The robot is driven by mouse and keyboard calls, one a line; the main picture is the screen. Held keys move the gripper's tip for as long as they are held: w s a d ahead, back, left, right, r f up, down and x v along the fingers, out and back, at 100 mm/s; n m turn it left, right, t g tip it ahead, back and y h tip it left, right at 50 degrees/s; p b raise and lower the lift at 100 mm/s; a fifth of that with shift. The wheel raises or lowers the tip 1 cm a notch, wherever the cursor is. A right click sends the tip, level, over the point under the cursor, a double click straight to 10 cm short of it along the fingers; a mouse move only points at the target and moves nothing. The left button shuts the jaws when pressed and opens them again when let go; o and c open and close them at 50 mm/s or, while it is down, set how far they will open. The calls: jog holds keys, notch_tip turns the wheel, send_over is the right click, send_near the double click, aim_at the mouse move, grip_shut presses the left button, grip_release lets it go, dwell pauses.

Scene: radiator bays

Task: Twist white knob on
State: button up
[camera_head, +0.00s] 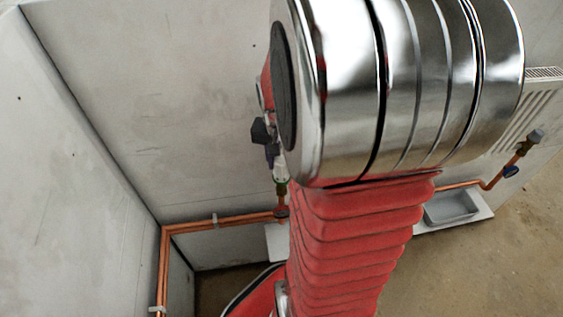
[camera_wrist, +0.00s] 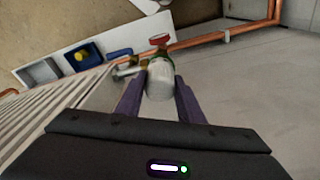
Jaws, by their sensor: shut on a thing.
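The white knob (camera_wrist: 160,82) sits between my gripper's two dark purple fingers (camera_wrist: 158,97) in the wrist view. My gripper is shut on it. Behind the knob are a green and brass valve body and a small red handle (camera_wrist: 159,40). In the head view my arm hides most of this area. My gripper's dark fingers (camera_head: 270,150) and the pale knob (camera_head: 279,167) show just left of the arm, above a copper pipe. I cannot tell how far the knob is seated on the valve.
A copper pipe (camera_head: 225,221) runs along the wall and bends down at left. A white radiator (camera_wrist: 55,115) is close on the left in the wrist view. A grey tray (camera_wrist: 40,73) and a blue tray with a yellow item (camera_wrist: 84,54) lie on a white board.

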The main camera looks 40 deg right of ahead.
aim_at(281, 159)
jog(key=o, duration=1.2)
jog(key=shift+o, duration=0.5)
jog(key=o, duration=1)
jog(key=shift+r, duration=0.1)
jog(key=shift+r, duration=3.95)
